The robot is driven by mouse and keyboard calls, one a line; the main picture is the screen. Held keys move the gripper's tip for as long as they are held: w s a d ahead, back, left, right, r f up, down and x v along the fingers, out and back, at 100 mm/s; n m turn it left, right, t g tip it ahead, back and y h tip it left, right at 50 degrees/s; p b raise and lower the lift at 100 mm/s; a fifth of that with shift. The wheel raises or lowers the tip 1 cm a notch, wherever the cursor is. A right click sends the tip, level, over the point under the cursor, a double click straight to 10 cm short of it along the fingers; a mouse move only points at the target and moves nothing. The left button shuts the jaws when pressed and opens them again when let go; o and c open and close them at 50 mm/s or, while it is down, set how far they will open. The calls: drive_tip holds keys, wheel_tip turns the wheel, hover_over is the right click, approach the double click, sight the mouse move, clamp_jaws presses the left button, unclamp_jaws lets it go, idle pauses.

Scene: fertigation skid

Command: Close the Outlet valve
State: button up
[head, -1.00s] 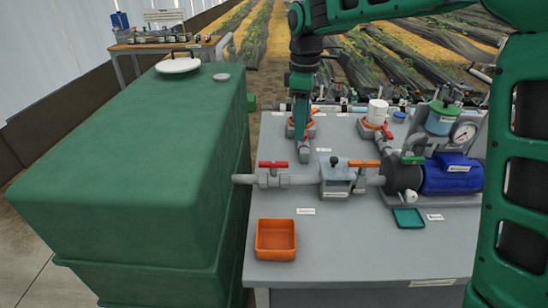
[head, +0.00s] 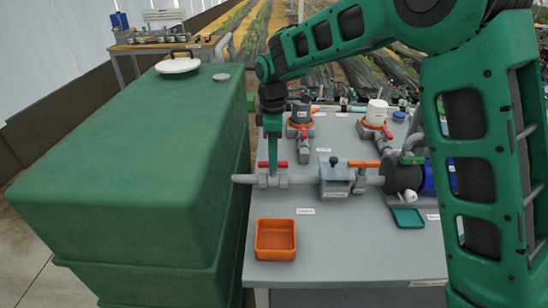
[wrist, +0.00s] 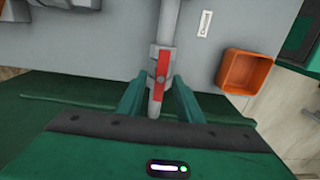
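A valve with a red lever (head: 272,164) sits on the grey pipe (head: 242,179) beside the green tank. In the wrist view the red lever (wrist: 162,68) lies along the pipe. My gripper (head: 272,160) is at this valve, pointing down. In the wrist view my gripper (wrist: 158,83) is open, with one finger on each side of the pipe and the lever's near end; I see gaps at both sides. A second valve with an orange lever (head: 364,163) sits farther right on the same pipe. The name labels are too small to read, so I cannot tell which valve is labelled Outlet.
The large green tank (head: 130,160) stands close on the left. An orange bin (head: 275,240) is on the grey bench (head: 350,255) in front. A small green tray (head: 408,218) and a blue pump (head: 428,178) are at the right. More fittings with a red lever (head: 303,128) stand behind.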

drive_tip(key=shift+f, duration=0.45)
